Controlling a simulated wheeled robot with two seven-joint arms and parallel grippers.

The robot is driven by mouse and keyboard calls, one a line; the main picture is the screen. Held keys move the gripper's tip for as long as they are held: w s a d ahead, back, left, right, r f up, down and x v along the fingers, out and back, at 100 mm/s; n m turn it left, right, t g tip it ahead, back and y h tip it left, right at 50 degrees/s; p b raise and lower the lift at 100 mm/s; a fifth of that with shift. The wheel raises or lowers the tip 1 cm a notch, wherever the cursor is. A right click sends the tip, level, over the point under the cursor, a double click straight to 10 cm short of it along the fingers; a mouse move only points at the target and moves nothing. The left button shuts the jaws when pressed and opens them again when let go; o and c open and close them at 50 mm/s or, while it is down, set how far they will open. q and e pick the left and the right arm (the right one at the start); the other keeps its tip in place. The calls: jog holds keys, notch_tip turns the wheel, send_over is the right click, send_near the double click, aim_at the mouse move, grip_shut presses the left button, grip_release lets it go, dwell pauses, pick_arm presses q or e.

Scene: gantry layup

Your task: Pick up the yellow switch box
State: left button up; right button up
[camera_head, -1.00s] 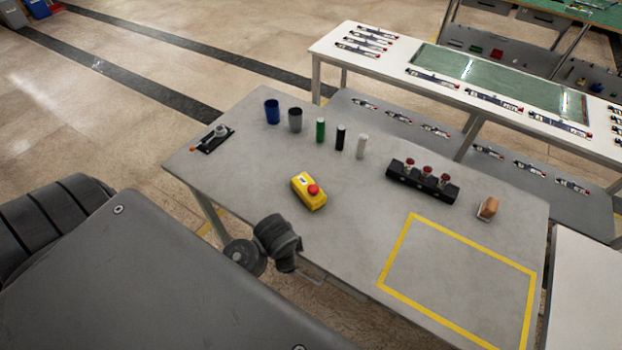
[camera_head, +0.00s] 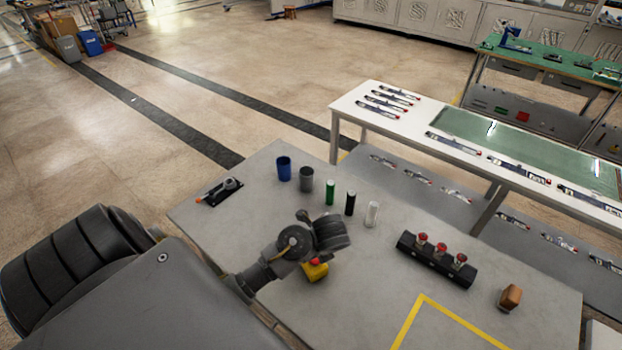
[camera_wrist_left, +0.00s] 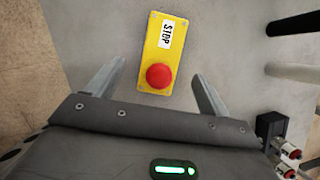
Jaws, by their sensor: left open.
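The yellow switch box (camera_head: 316,272) with a red button lies on the grey table (camera_head: 250,215). In the head view my left arm's wrist hangs over it and hides much of it. In the left wrist view the yellow switch box (camera_wrist_left: 151,60) shows its STOP label and round red button. My left gripper (camera_wrist_left: 158,70) is open, with one finger on each side of the box's button end. Neither finger visibly touches it, and nothing is held. My right gripper is not in view.
Behind the box stand a blue cup (camera_head: 284,169), a grey cup (camera_head: 306,180) and green (camera_head: 330,192), black (camera_head: 350,203) and white (camera_head: 371,214) cylinders. A black block with red knobs (camera_head: 435,260) and a brown block (camera_head: 510,298) lie to the right.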

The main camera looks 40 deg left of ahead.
pick_arm(q)
jog(key=shift+w+a+f, duration=0.2)
jog(key=shift+a+f, duration=0.1)
jog(key=shift+f, duration=0.35)
jog(key=shift+w+a+f, duration=0.1)
jog(key=shift+f, duration=0.35)
jog(key=x, duration=0.5)
jog(key=shift+f+p, duration=0.1)
jog(key=shift+p, duration=0.2)
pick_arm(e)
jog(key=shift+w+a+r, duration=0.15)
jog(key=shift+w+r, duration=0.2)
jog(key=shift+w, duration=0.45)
pick_arm(q)
jog(key=c, duration=1.3)
jog(key=shift+r, duration=0.2)
